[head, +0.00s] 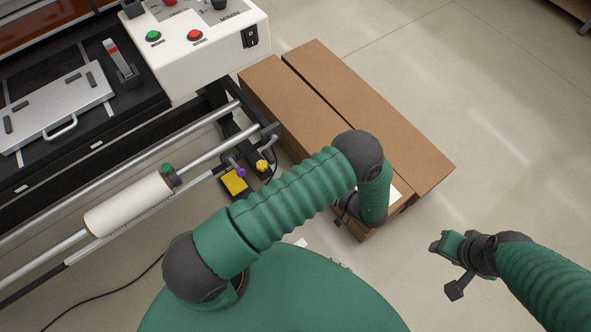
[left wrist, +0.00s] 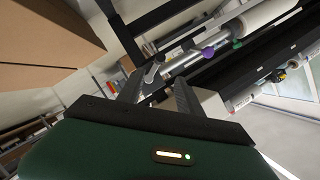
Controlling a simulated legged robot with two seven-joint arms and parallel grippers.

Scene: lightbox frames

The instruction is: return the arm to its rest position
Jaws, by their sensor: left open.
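My left arm (head: 285,195) reaches from the lower left toward the cardboard boxes and bends down at a dark joint. Its gripper is mostly hidden beneath the forearm in the head view. In the left wrist view my left gripper (left wrist: 158,80) has its two dark fingers apart, with nothing between them. My right gripper (head: 452,262) is over bare floor at the lower right, apart from the boxes. Its finger opening is not clear.
Two long cardboard boxes (head: 345,85) lie on the floor beyond my left forearm. The machine at left has rails, a white roll (head: 128,205), a metal plate (head: 58,107) and a white control box (head: 205,55). A yellow block (head: 234,182) is near the rails.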

